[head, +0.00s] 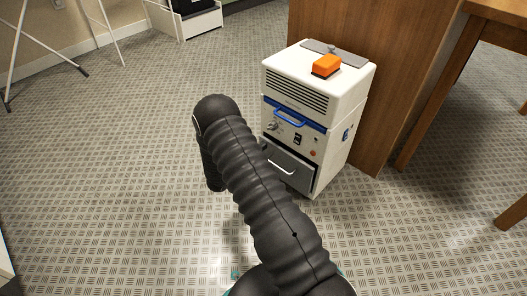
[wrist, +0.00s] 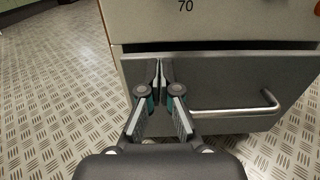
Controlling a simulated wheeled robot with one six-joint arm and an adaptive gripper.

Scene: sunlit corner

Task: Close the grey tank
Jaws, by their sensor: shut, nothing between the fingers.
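The grey tank (head: 297,176) is at the bottom front of a white appliance (head: 338,140). In the wrist view the tank's flat grey front (wrist: 222,82) fills the middle, with a silver bar handle (wrist: 240,112) at its right. A dark gap shows between the tank's top edge and the white body above, so the tank stands partly out. My gripper (wrist: 161,68) is shut and empty, its fingertips in front of the upper left part of the tank front, left of the handle. I cannot tell whether they touch it. In the head view my arm hides the gripper.
An orange block-like item (head: 326,65) lies on top of the appliance. A brown wooden panel (head: 400,60) stands behind it, and a wooden table (head: 440,90) is at the right. White stand legs (head: 50,45) are at upper left. The patterned floor to the left is clear.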

